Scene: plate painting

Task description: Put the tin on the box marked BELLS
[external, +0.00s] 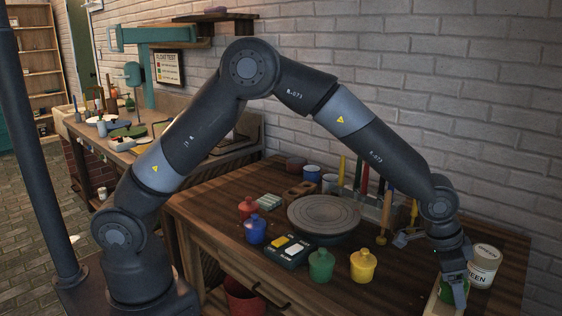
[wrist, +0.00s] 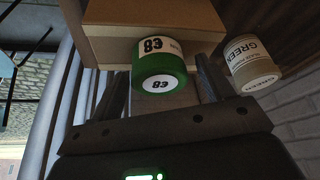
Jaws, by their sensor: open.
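A green tin (wrist: 160,68) with a white label, its print upside down, shows in the wrist view between the fingers of my open gripper (wrist: 160,75). I cannot tell whether the fingers touch it. In the external view the green tin (external: 455,294) is partly hidden under my gripper (external: 452,280) at the table's right end. A tan box (wrist: 150,22) is right by the tin, and its pale edge (external: 432,305) shows beside the tin in the external view. I see no BELLS marking on it, and cannot tell whether the tin rests on it.
A white container marked GREEN (wrist: 252,64) stands close to the right of the tin and shows in the external view (external: 485,264). Lidded pots in yellow (external: 363,265) and green (external: 321,265), plus a round wheel (external: 323,212), stand further left. A brick wall runs behind.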

